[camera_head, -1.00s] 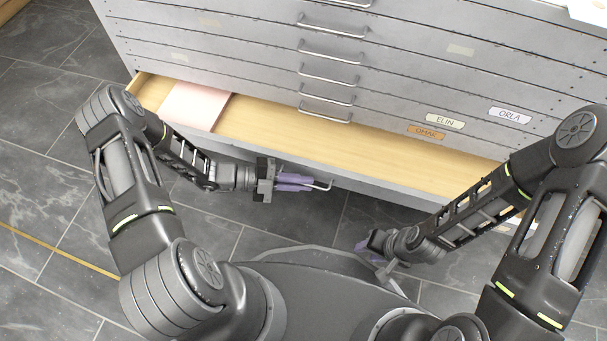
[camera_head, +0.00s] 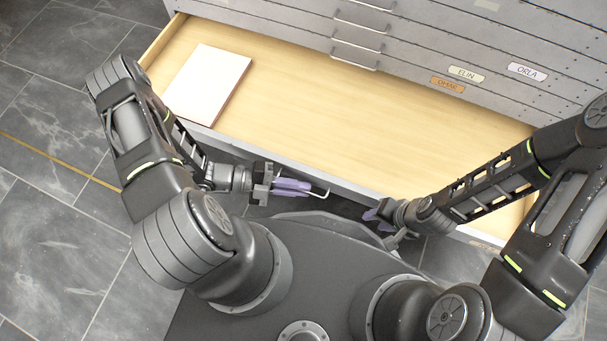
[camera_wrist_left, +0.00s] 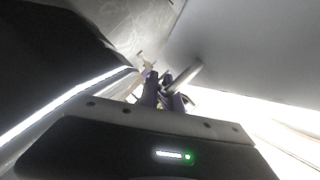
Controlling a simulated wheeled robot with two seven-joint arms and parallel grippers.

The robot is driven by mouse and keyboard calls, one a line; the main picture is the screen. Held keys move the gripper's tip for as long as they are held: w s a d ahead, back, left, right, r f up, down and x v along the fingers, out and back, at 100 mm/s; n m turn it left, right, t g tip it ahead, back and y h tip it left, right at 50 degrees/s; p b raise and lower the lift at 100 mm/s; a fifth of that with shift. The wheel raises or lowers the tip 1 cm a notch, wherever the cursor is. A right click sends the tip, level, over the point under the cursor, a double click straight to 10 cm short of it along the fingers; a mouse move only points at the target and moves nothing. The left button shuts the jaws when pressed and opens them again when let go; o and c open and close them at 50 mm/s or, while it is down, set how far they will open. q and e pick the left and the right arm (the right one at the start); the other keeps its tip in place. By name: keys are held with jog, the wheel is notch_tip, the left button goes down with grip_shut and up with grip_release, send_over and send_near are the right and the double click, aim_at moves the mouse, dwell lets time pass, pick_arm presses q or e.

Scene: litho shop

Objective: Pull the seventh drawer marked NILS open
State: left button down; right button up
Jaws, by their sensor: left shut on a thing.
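A wide wooden drawer (camera_head: 330,90) with a grey front stands well out of the grey cabinet, its pale floor bare over most of its length. My left gripper (camera_head: 300,187) is shut on the drawer's metal handle (camera_head: 322,192); its purple fingers cover part of the bar. In the left wrist view the purple fingers (camera_wrist_left: 165,92) meet the light handle bar (camera_wrist_left: 186,76). My right gripper (camera_head: 375,218) hangs by the drawer front at the right, and whether it is open is unclear. The drawer's own label cannot be read.
A pale stack of paper (camera_head: 208,83) lies at the drawer's left end. Closed drawers above carry an ELIN label (camera_head: 466,74), an ORLA label (camera_head: 527,71) and an orange OMAR label (camera_head: 448,85). Dark tiled floor (camera_head: 60,110) is free at the left.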

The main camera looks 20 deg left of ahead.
pick_arm(q)
jog(key=shift+s+a, duration=0.1)
jog(key=shift+s, duration=0.1)
jog(key=c, duration=1.8)
grip_release()
jog(key=p+v, duration=0.1)
jog(key=v, duration=0.6)
jog(key=shift+s+a, duration=0.1)
jog(key=shift+a, duration=0.25)
jog(key=shift+r, duration=0.15)
